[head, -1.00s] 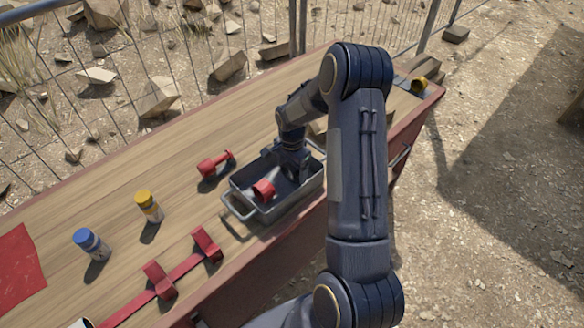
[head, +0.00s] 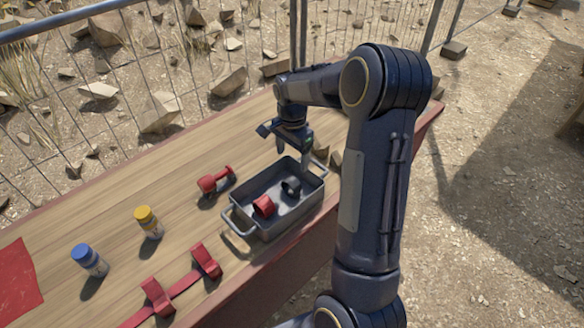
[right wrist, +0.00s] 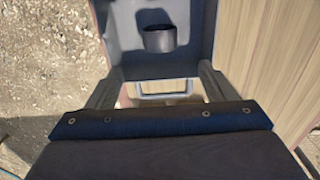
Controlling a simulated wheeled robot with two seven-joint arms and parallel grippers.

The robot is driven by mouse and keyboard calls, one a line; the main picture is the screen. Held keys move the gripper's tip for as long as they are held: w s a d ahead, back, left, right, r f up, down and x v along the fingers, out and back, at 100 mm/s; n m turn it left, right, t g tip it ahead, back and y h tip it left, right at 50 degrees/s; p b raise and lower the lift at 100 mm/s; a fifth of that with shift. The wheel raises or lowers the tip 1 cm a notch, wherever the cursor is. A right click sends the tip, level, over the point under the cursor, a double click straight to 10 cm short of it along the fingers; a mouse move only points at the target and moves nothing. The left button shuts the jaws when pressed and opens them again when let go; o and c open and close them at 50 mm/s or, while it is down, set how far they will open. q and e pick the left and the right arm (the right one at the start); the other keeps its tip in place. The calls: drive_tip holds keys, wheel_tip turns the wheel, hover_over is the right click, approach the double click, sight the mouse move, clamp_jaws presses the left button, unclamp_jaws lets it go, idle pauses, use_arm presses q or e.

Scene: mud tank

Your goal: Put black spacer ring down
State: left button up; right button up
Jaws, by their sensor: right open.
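The black spacer ring (head: 291,187) lies in the grey metal tray (head: 262,236), towards its far right part. It also shows inside the tray in the right wrist view (right wrist: 160,39). A red ring-like part (head: 264,207) lies in the same tray, to the left of the black ring. My right gripper (head: 294,166) is above the far side of the tray, open and empty, apart from the black ring. In the right wrist view its two fingers (right wrist: 157,90) stand wide apart with the ring beyond them. My left gripper is not in view.
A red dumbbell-shaped part (head: 215,181) lies left of the tray. A yellow-capped bottle (head: 149,222) and a blue-capped bottle (head: 89,260) stand on the wooden bench (head: 110,205). A red rack (head: 183,283) is near the front edge. A wire fence runs behind.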

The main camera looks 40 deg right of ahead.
drive_tip(key=s+a+r+n+t+y, duration=0.25)
drive_tip(key=s+a+r+n, duration=0.45)
drive_tip(key=s+a+r, duration=0.35)
drive_tip(key=s+a+n+t+y, duration=0.1)
drive_tip(key=s+a+n+t, duration=0.2)
drive_tip(key=s+a+n, duration=0.5)
drive_tip(key=s+a, duration=0.1)
drive_tip(key=s, duration=0.3)
drive_tip(key=shift+s+f, duration=0.4)
drive_tip(key=shift+c, duration=0.3)
